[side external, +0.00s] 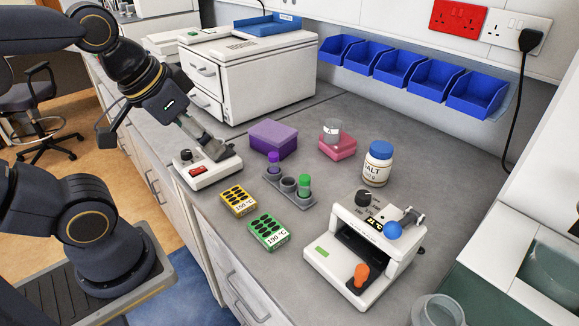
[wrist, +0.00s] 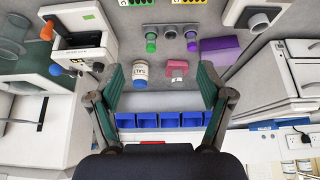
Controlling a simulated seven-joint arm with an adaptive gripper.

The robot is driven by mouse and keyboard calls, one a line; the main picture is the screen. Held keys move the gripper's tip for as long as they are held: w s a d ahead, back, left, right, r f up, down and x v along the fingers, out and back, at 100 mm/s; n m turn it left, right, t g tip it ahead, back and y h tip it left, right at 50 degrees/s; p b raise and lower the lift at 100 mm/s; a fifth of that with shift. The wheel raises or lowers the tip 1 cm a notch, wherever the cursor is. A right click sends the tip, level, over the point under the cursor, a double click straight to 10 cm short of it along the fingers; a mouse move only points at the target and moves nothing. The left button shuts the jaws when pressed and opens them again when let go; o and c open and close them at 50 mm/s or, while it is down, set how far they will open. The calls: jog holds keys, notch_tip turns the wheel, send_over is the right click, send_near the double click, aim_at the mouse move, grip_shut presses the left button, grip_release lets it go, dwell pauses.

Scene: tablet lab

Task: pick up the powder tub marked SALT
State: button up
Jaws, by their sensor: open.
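The SALT powder tub (side external: 377,163) is a white jar with a blue lid and a label reading SALT. It stands upright on the grey bench, right of the pink box. In the wrist view the tub (wrist: 141,76) appears left of centre, between my spread fingers. My gripper (side external: 208,142) is open and empty, above the left part of the bench and well away from the tub in the side view. The wrist view shows both dark green finger pads of my gripper (wrist: 162,72) apart, with nothing held.
A pink box (side external: 338,149) with a grey-white tub (side external: 331,130) on it is the tub's close neighbour. A white device with knobs (side external: 365,245) stands in front. A tube rack (side external: 289,189) and purple box (side external: 273,139) lie left. Blue bins (side external: 398,70) line the back wall.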

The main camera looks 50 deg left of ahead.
jog(key=o, duration=0.3)
jog(key=w+r+t, duration=0.2)
jog(key=w+r, duration=0.8)
jog(key=w, duration=0.2)
jog(key=m+g, duration=0.2)
jog(key=g, duration=0.1)
send_over(377, 149)
jog(key=s, duration=0.4)
notch_tip(377, 149, down, 16)
jog(key=shift+h, duration=0.3)
jog(key=x, duration=0.9)
jog(key=shift+w+a+f, duration=0.15)
jog(key=shift+a+f, duration=0.1)
jog(key=shift+f, duration=0.05)
jog(key=shift+x, duration=3.05)
